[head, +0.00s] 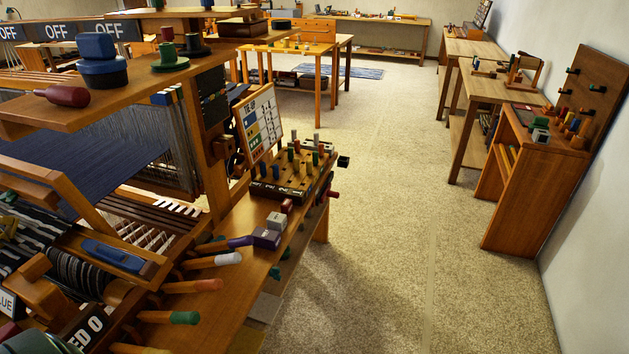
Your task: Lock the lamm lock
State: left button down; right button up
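A large wooden floor loom with blue cloth (90,160) fills the left side. No part is clearly labelled as the lamm lock, and I cannot tell which part it is. Several wooden handles stick out at the loom's lower right, with a white tip (228,259), an orange tip (208,285) and a green tip (184,318). A purple block with a handle (266,238) lies on the side shelf beside a grey block (277,221). Signs reading OFF (110,30) are along the loom's top beam. Neither of my grippers is in view.
A pegboard block (290,178) with coloured pegs and a chart board (259,123) stand on the loom's side shelf. A wooden cabinet (520,205) and benches line the right wall. The carpeted floor (400,230) between is clear.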

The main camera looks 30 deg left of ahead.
aim_at(328, 193)
jog(key=i+l+u, duration=0.2)
jog(key=i, duration=0.3)
jog(key=i+u, duration=0.15)
jog(key=i, duration=0.35)
